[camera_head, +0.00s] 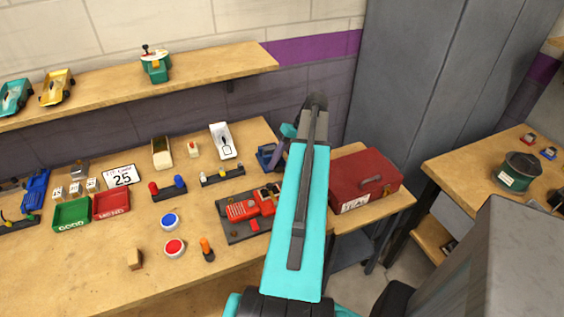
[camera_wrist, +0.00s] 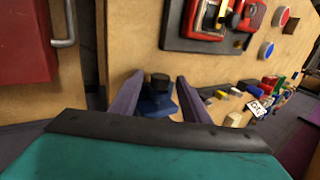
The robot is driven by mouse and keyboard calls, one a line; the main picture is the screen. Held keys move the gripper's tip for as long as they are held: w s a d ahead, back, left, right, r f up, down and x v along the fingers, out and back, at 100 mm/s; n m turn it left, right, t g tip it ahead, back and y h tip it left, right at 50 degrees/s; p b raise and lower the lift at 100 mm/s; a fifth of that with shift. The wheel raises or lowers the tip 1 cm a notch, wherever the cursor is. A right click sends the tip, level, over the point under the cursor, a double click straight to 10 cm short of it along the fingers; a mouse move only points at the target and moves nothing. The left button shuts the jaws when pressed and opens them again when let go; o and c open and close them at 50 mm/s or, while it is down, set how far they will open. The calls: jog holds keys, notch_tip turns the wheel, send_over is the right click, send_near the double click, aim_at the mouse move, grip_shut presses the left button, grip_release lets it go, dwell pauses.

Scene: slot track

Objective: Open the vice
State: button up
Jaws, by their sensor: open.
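A small blue device with a black round top, which looks like the vice (camera_wrist: 157,102), stands on the wooden bench. In the head view, the vice (camera_head: 266,155) is near the bench's right end, partly hidden by my arm. My gripper (camera_wrist: 160,80) is open, with its two purple fingers on either side of the device in the wrist view. I cannot tell whether either finger touches it. In the head view, my gripper (camera_head: 279,152) is mostly hidden behind my teal arm. The vice's jaws cannot be made out.
A red toolbox (camera_head: 365,181) stands to the right. A red car on a dark plate (camera_head: 237,233) lies in front of the vice.

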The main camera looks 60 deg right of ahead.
jog(key=shift+f, duration=0.1)
jog(key=c, duration=1)
jog(key=shift+d, duration=0.15)
jog(key=shift+c, duration=0.4)
jog(key=shift+a, duration=0.2)
